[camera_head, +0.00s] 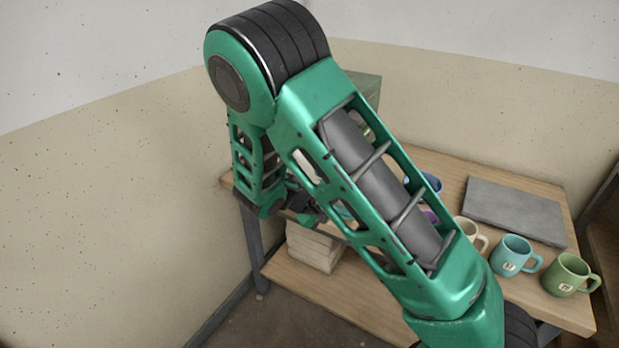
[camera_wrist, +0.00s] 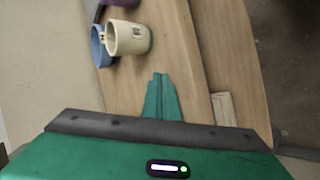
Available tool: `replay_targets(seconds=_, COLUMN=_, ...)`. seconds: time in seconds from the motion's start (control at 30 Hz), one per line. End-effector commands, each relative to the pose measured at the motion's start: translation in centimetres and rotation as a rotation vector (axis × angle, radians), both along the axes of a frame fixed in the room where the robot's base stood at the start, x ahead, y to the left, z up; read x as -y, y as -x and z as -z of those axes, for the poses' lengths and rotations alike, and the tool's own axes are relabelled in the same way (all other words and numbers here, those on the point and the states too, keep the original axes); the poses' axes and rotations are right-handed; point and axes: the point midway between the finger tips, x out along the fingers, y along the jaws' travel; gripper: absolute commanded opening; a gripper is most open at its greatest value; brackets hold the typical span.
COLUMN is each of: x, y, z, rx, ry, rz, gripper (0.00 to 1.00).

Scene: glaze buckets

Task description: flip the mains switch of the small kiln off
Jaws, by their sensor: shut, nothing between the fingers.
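A grey-green box (camera_head: 371,87), possibly the small kiln, stands at the back of the wooden table, mostly hidden behind my arm. I cannot make out a mains switch in either view. My gripper (camera_wrist: 161,76) is shut and empty, its green fingers together over the table edge in the wrist view. In the head view, the gripper (camera_head: 308,216) is partly hidden by my arm near the table's left end.
The wooden table (camera_head: 545,308) holds a cream mug (camera_wrist: 128,38), a blue mug (camera_wrist: 99,48), a teal mug (camera_head: 511,256), a green mug (camera_head: 567,275) and a grey slab (camera_head: 515,209). Pale blocks (camera_head: 312,248) lie on the lower shelf. A wall is at the left.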

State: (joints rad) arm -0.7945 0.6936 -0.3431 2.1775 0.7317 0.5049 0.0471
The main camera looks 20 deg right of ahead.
Motion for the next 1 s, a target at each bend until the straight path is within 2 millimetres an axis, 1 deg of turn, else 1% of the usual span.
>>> replay_targets(seconds=0.03, x=-0.4, y=-0.4, z=0.4, rx=0.003, ry=0.043, rz=-0.019, gripper=0.0)
replay_targets(seconds=0.13, x=-0.9, y=-1.1, z=0.7, rx=0.017, ry=0.122, rz=-0.049, gripper=0.0)
replay_targets(seconds=0.37, x=-2.6, y=-2.6, z=1.0, rx=0.066, ry=0.304, rz=-0.13, gripper=0.0)
replay_targets(seconds=0.57, x=-5.0, y=-3.9, z=0.8, rx=0.131, ry=0.469, rz=-0.219, gripper=0.0)
replay_targets(seconds=0.8, x=-9.3, y=-5.1, z=0.2, rx=0.239, ry=0.667, rz=-0.347, gripper=0.0)
replay_targets(seconds=1.0, x=-13.2, y=-5.4, z=-0.4, rx=0.338, ry=0.804, rz=-0.45, gripper=0.0)
